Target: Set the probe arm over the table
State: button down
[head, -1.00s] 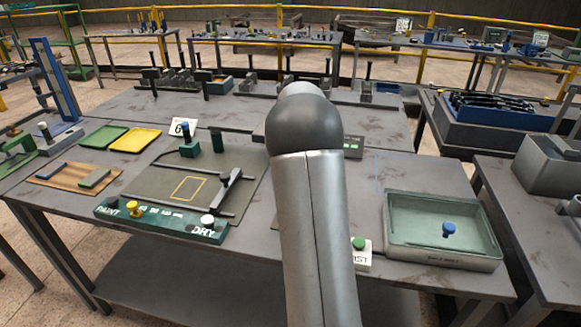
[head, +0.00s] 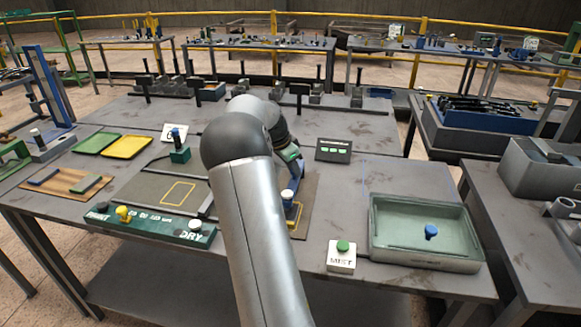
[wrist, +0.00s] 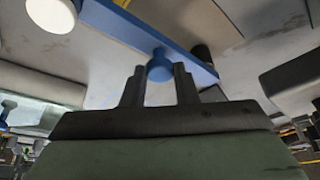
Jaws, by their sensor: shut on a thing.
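In the wrist view my gripper (wrist: 159,78) is shut on a blue knob (wrist: 159,65) that joins a flat blue bar, the probe arm (wrist: 190,64). A dark post stands at the bar's right end, and a pale round knob (wrist: 52,12) shows at upper left. In the head view my gripper is mostly hidden behind my own arm. I cannot tell which surface the task's table is.
A dark panel with green lights (head: 333,150) stands behind the mat. A MIST button box (head: 341,257) and a green tray (head: 425,262) with a blue knob lie to the right. A PAINT/DRY panel (head: 150,222) and another mat lie left. Open workbench (head: 385,155) shows at the back right.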

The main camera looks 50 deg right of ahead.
jog(key=shift+w, duration=0.1)
jog(key=c, duration=1.1)
grip_release()
jog(key=shift+c, duration=0.2)
jog(key=v, duration=1.7)
jog(key=shift+a+r, duration=0.15)
jog(key=shift+a, duration=0.05)
jog(key=s+a+f+n+t+y, duration=0.15)
jog(key=a+n, duration=0.25)
jog(key=a, duration=0.5)
jog(key=s+a+f+n+y, duration=0.1)
jog(key=s+a+f+n, duration=0.25)
jog(key=a, duration=0.55)
jog(key=s+a+f+n+y, duration=0.1)
jog(key=s+a+f+n, duration=0.1)
jog(key=a+n, duration=0.45)
jog(key=s+a+f+n, duration=0.3)
jog(key=s+a+f, duration=0.1)
jog(key=s+a, duration=0.4)
jog(key=s+a+f+n, duration=0.4)
jog(key=s+a+f, duration=0.1)
jog(key=s+a, duration=0.3)
jog(key=shift+a+n+y, duration=0.15)
jog(key=shift+n+y, duration=0.15)
jog(key=shift+y, duration=0.15)
